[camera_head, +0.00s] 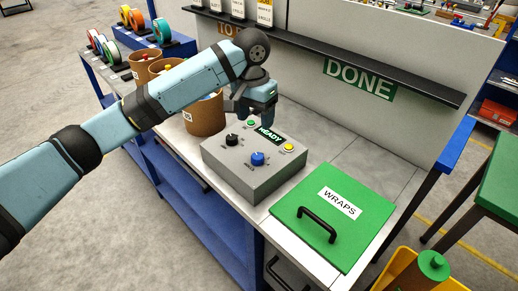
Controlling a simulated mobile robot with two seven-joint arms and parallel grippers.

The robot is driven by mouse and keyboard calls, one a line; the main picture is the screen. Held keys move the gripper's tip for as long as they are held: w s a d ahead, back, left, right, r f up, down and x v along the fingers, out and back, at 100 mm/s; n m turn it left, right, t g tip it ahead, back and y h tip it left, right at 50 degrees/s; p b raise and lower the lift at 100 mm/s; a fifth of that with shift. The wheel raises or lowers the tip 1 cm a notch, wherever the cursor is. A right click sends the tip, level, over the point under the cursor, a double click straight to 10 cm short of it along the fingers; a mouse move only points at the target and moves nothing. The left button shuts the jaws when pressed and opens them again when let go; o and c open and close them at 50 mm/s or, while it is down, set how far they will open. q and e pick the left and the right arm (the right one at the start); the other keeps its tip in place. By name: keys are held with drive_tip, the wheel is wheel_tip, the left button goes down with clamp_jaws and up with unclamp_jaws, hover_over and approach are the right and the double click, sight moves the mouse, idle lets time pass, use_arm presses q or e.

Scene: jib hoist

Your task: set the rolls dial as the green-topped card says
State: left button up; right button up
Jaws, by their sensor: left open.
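A grey control box (258,183) sits on the bench, with a black dial (232,140) at its left and a blue dial (257,158) nearer its front edge. Their labels are too small to read, so I cannot tell which is the rolls dial. A display reads READY (270,135). A green button (251,123) and a yellow button (289,147) are also on the top. My left gripper (240,113) is open and empty, by the back left of the box, apart from both dials. White cards (237,9) stand on the shelf; I cannot make out a green-topped one. My right gripper is not in view.
A green WRAPS lid (333,213) with a black handle lies right of the box. Brown tubs (203,117) stand behind my left arm. A black shelf (345,58) runs along the back panel above a DONE sign (358,79). Coloured tape rolls (161,30) stand back left.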

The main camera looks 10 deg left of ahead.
sight(257, 156)
use_arm(q)
drive_tip(key=f, duration=1.2)
drive_tip(key=shift+s+d+f+b, duration=0.1)
drive_tip(key=shift+d+b, duration=0.15)
drive_tip(key=shift+b, duration=0.05)
drive_tip(key=c, duration=0.9)
